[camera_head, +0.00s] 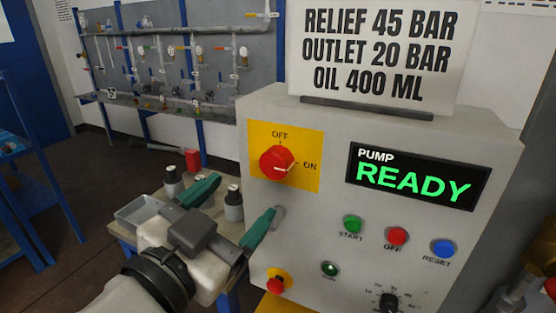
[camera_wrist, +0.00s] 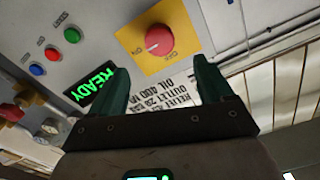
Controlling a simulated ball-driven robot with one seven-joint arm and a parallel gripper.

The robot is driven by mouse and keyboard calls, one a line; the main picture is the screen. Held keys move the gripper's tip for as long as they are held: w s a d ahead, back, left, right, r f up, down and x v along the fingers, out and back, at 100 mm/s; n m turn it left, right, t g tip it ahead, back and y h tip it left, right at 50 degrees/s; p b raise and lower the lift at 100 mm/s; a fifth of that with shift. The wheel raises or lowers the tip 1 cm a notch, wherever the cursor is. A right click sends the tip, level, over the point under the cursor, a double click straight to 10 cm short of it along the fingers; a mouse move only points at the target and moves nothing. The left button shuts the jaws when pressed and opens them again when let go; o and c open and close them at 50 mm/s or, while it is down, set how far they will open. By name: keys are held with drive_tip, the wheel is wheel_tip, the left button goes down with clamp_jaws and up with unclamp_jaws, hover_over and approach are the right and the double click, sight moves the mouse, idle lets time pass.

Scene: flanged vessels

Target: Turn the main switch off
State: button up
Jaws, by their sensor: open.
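The main switch is a red rotary knob (camera_head: 277,161) on a yellow plate (camera_head: 258,178) at the upper left of the grey control panel. Its pale pointer is turned to the right, toward ON; OFF is marked at the top. The knob also shows in the wrist view (camera_wrist: 158,40), beyond the fingertips and roughly between their lines. My gripper (camera_head: 246,196) has green fingers and is open and empty, below and left of the knob and apart from it. In the wrist view both fingers of my gripper (camera_wrist: 159,70) are spread wide.
A display (camera_head: 415,180) reads PUMP READY. Green, red and blue buttons sit below it, with a small red knob (camera_head: 276,284) and a black dial (camera_head: 389,302) lower down. A sign (camera_head: 375,50) stands on the panel top. A bench with small bottles (camera_head: 234,204) is behind my gripper.

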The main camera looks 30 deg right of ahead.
sight(272, 167)
drive_tip(key=p+x, duration=0.2)
drive_tip(key=x, duration=0.8)
drive_tip(key=shift+w+d, duration=0.15)
drive_tip(key=shift+d, duration=0.1)
drive_tip(key=shift+c, duration=0.2)
drive_tip(key=c, duration=1)
